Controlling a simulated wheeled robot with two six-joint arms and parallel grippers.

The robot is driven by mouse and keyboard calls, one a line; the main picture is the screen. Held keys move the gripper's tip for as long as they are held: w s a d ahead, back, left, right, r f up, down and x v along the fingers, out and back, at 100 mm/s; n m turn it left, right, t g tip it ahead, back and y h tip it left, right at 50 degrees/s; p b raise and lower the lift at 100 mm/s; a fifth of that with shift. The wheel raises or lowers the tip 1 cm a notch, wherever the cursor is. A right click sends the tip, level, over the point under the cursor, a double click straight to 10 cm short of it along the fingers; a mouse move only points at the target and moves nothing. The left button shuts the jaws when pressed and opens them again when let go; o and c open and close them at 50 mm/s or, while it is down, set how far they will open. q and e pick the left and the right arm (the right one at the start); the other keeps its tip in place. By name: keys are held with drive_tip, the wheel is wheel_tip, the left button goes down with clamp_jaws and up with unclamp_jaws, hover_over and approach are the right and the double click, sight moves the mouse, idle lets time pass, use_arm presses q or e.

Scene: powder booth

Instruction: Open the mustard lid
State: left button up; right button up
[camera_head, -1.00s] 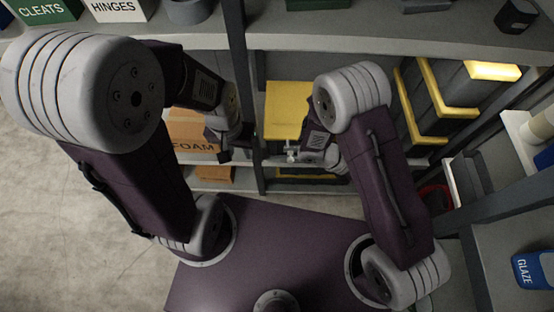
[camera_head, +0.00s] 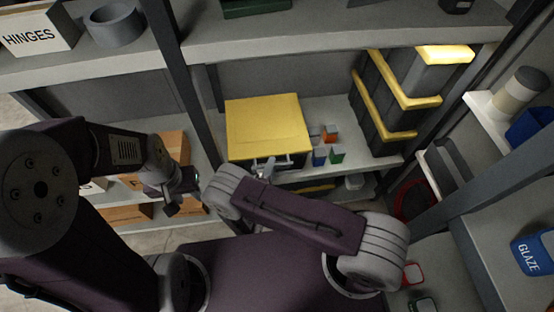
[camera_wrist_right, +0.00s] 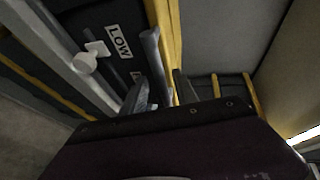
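The mustard lid (camera_head: 266,122) is the flat yellow top of a dark box on the middle shelf in the head view. It lies level and looks closed. A pale handle bar (camera_head: 283,160) runs along its front edge. In the right wrist view, the grey bar (camera_wrist_right: 152,50) runs beside the yellow lid edge (camera_wrist_right: 165,22), next to a dark front labelled LOW. My right gripper (camera_wrist_right: 162,92) is open, with its fingers on either side of the bar; contact is unclear. My left gripper (camera_head: 178,194) hangs left of the box, away from the lid; its opening is unclear.
Several small coloured blocks (camera_head: 328,145) stand right of the box. Dark cases with yellow edges (camera_head: 400,95) stand further right. Cardboard boxes (camera_head: 128,215) sit low at left.

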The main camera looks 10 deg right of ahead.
drive_tip(key=shift+w+d, duration=0.15)
drive_tip(key=shift+w, duration=0.35)
clamp_jaws()
idle(1.1)
